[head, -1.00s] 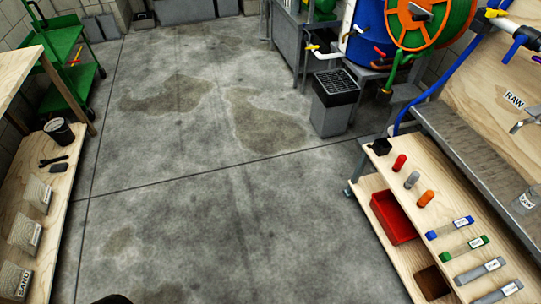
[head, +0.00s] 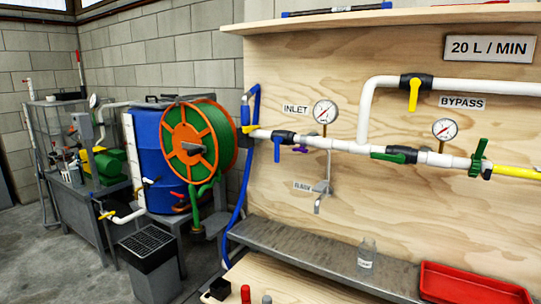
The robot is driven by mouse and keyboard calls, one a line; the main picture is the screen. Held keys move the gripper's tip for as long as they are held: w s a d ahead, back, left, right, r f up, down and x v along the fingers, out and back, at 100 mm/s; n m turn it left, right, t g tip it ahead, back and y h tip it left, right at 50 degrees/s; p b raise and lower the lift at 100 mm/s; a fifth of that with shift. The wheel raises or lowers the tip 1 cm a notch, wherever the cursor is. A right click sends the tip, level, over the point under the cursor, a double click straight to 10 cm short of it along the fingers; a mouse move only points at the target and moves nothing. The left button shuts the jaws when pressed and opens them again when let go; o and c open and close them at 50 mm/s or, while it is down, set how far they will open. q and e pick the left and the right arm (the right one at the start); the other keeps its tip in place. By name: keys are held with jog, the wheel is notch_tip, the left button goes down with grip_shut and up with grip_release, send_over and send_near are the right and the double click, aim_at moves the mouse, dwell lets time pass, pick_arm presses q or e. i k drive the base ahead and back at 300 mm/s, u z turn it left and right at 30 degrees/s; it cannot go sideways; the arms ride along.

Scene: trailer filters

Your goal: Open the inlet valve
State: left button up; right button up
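The inlet valve (head: 284,136) is a black valve body on the white pipe, at the left end of the plywood panel below the INLET label (head: 295,109). Its blue lever (head: 277,150) hangs down, across the line of the pipe. A blue hose (head: 240,200) runs down beside the panel's left edge. Neither of my grippers is in view.
A round gauge (head: 324,112) sits right of the valve, with a small purple handle (head: 300,149) below. The bypass valve (head: 412,92) has a yellow lever pointing down. A steel trough (head: 310,250) and red tray (head: 470,285) lie below. A hose reel (head: 195,143) stands left.

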aim_at(277, 140)
jog(key=u, duration=0.35)
jog(key=i, duration=0.55)
jog(key=u, duration=0.45)
jog(key=i, duration=1.05)
jog(key=z, duration=0.15)
